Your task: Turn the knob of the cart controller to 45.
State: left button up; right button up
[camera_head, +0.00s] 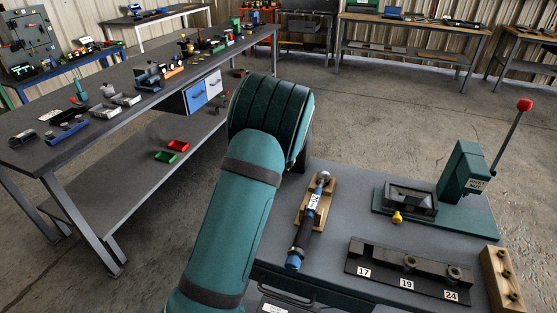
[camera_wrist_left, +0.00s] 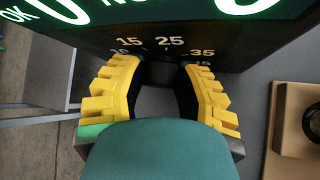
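The cart controller (camera_wrist_left: 235,62) shows in the left wrist view as a dark panel with a lit green display (camera_wrist_left: 150,12) cut off at the top. White dial numbers 15, 25 and 35 are readable; fainter ones below are partly hidden. The dark knob (camera_wrist_left: 161,72) sits below the numbers, and its pointer cannot be made out. My left gripper (camera_wrist_left: 161,75) has its yellow fingers on both sides of the knob. Whether they touch it is unclear. In the head view my teal left arm hides the controller and gripper. My right gripper is not in view.
The cart top (camera_head: 350,215) carries a torque wrench (camera_head: 308,222) on a wooden holder, a green press (camera_head: 465,175) with a red-knobbed lever, a black rack (camera_head: 385,268) labelled 17, 19, 24, and a wooden block (camera_head: 500,280). A long workbench (camera_head: 60,155) stands left.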

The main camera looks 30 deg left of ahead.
pick_arm(q)
grip_shut()
jog(key=shift+d+r+m+y+p, duration=0.1)
jog(key=shift+m+y+p, duration=0.2)
jog(key=shift+y+p, duration=0.5)
jog(key=shift+m+y+p, duration=0.4)
jog(key=shift+y+p, duration=0.1)
jog(key=shift+p, duration=0.2)
jog(key=shift+m+y, duration=0.4)
jog(key=shift+y, duration=0.3)
jog(key=shift+m+y, duration=0.5)
jog(key=shift+y, duration=0.3)
